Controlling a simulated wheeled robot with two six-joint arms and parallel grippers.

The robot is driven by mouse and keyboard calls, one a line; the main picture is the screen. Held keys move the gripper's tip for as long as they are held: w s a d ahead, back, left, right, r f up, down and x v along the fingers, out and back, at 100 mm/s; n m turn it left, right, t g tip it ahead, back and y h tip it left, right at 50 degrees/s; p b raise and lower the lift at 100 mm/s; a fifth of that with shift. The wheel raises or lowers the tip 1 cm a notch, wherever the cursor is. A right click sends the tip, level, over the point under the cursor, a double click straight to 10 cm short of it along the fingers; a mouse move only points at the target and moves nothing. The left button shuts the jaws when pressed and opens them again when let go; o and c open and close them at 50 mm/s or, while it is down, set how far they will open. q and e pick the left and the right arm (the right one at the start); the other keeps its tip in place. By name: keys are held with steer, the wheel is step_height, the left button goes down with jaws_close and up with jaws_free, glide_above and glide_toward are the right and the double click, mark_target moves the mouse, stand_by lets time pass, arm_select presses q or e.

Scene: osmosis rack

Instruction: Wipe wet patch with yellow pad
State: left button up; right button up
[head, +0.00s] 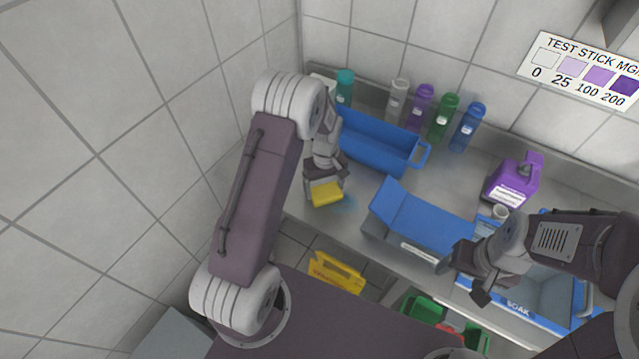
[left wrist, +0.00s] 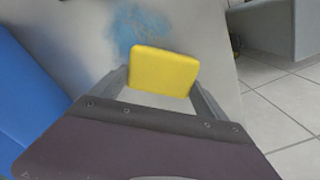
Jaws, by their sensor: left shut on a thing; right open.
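The yellow pad (head: 326,194) is held in my left gripper (head: 325,187), which is shut on it above the left end of the metal counter. In the left wrist view the yellow pad (left wrist: 163,71) sits between the two fingers. The wet patch (head: 345,204) is a faint blue smear on the counter, just right of the pad. In the left wrist view the wet patch (left wrist: 138,27) lies just beyond the pad, partly hidden by it. Whether the pad touches the counter is unclear. My right gripper (head: 463,279) is open and empty near the grey-blue bin.
A blue bin (head: 378,143) stands behind the left gripper, with several bottles along the back wall. A bin with a blue lid (head: 425,217) stands right of the patch. A SOAK tub (head: 532,311) and purple jug (head: 514,181) are further right. The counter's front edge is close to the pad.

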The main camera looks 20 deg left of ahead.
mark_target(339, 195)
arm_select(q)
steer(key=shift+s+d+f, duration=0.1)
steer(key=shift+s+d, duration=0.1)
steer(key=shift+d, duration=1.15)
steer(key=shift+s+d, duration=0.2)
steer(key=shift+d, duration=1.1)
steer(key=shift+s+d+p, duration=0.15)
steer(key=shift+d+p, duration=0.15)
steer(key=shift+d, duration=0.4)
steer(key=shift+s+d, duration=0.1)
steer(key=shift+d, duration=1.35)
steer(key=shift+s+d+p, duration=0.2)
steer(key=shift+d+p, duration=0.1)
steer(key=shift+d, duration=0.55)
steer(key=shift+c, duration=1.2)
steer(key=shift+d, duration=0.2)
steer(key=shift+c, duration=2.1)
steer(key=shift+w+a+p, duration=0.15)
steer(key=shift+w+a, duration=0.05)
steer(key=shift+a, duration=0.3)
steer(key=shift+w+a+p, duration=0.15)
steer(key=shift+a, duration=1.25)
steer(key=shift+w+a, duration=0.15)
steer(key=shift+a, duration=1.4)
arm_select(e)
step_height(339, 195, up, 2)
steer(key=shift+r, duration=0.1)
